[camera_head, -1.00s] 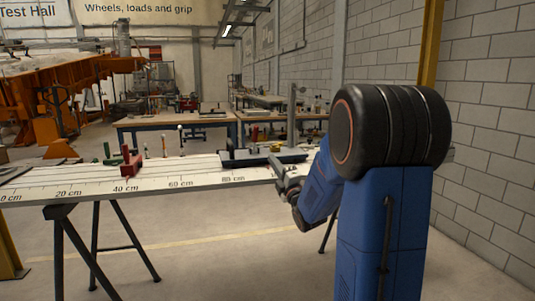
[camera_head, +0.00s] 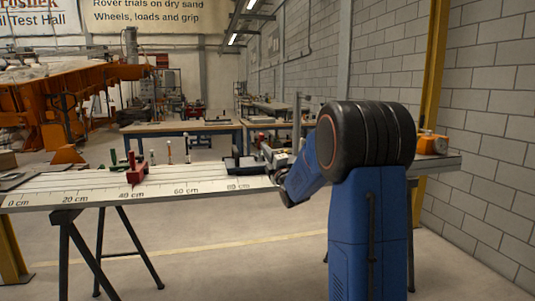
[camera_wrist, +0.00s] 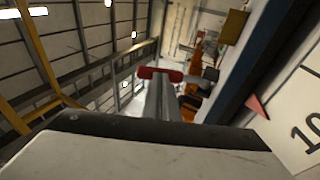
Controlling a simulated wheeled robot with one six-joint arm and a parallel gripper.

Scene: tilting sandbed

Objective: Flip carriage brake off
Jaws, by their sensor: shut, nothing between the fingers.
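The carriage (camera_head: 242,163) is a dark, low block with grey parts on the scaled bench (camera_head: 95,192), near the 80 cm mark in the head view. Its right part is crowded by my arm, and I cannot make out the brake there. My gripper's shut, empty grey fingers (camera_wrist: 160,98) point forward in the wrist view. A red crosspiece (camera_wrist: 160,74) shows at their far end. I cannot tell whether it is the brake's handle or whether the fingers touch it. The fingers are hidden in the head view.
A red clamp (camera_head: 135,168) stands near 40 cm, with small coloured pegs beyond it. A grey post (camera_head: 297,118) rises behind the carriage. An orange device (camera_head: 432,143) sits at the bench's right end. A red pointer (camera_wrist: 257,106) and scale show at right in the wrist view.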

